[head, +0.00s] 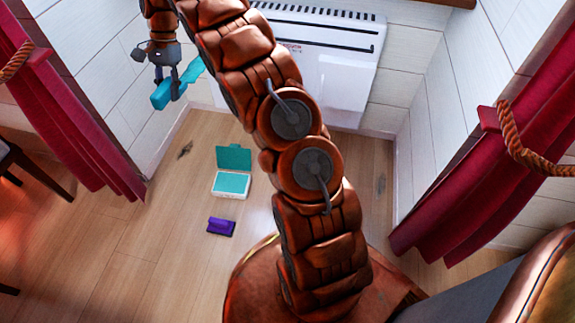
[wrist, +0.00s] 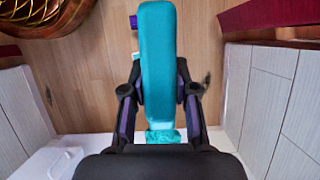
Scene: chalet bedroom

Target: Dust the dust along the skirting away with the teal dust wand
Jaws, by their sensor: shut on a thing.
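My gripper (head: 175,84) is at the upper left of the head view, raised above the floor near the left wall. It is shut on the teal dust wand (head: 161,97), which also runs up the middle of the wrist view (wrist: 158,50) between both fingers (wrist: 158,95). A dark dust patch (head: 184,150) lies on the floor near the left wall, below and apart from the wand. Another dark patch (head: 380,184) lies near the right wall, right of my arm. In the wrist view, dark patches show right of the wand (wrist: 206,80) and at far left (wrist: 48,95).
An open white-and-teal box (head: 231,184) and a purple block (head: 221,227) stand on the floor between the patches. A white heater (head: 345,50) is on the back wall. Red curtains hang at left (head: 70,125) and right (head: 450,205).

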